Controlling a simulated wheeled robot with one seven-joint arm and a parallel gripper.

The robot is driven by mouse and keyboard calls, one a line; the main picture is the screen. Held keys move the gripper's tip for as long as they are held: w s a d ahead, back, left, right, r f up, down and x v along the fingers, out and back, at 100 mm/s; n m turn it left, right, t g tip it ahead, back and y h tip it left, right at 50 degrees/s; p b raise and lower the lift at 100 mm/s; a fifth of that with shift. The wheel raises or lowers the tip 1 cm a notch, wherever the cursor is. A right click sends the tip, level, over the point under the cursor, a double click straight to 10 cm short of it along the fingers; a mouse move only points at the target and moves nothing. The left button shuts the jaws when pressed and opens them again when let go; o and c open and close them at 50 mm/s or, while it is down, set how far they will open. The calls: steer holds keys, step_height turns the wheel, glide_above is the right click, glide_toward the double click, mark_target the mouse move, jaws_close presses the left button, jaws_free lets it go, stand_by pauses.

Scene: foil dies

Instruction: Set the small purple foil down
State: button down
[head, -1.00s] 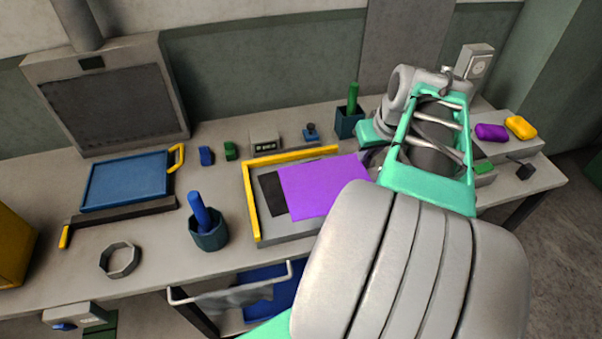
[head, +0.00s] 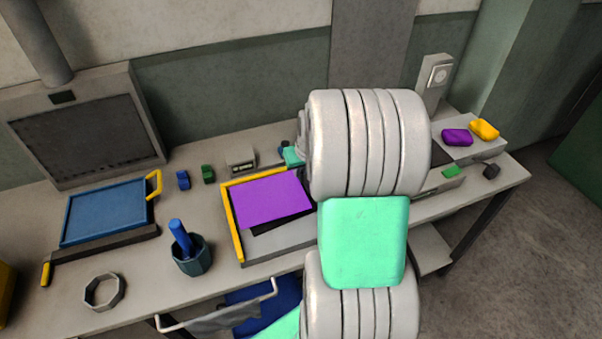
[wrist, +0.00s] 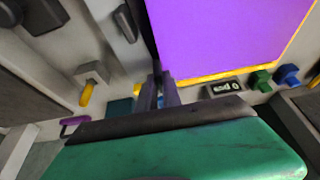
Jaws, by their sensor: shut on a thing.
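The purple foil (head: 268,198) is a flat sheet over the yellow-edged tray (head: 232,224), close to its back left corner. A dark sheet or pad (head: 285,224) shows past the foil's front edge; whether the foil touches it I cannot tell. In the wrist view the foil (wrist: 225,35) fills the upper right, with the yellow edge (wrist: 213,74) along its side. My gripper (wrist: 160,84) is shut on the foil at its corner. In the head view the fingers are hidden behind my arm.
A blue board (head: 105,212) with a yellow handle lies at left. A dark cup (head: 193,258) with a blue roll stands left of the tray. A small display box (head: 240,161) sits behind it. Purple (head: 457,137) and yellow (head: 484,129) blocks lie at far right.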

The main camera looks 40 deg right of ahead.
steer(key=shift+s+f, duration=0.1)
steer(key=shift+f, duration=1.2)
steer(key=c, duration=2)
jaws_free()
steer(key=shift+f, duration=0.15)
steer(key=o, duration=0.5)
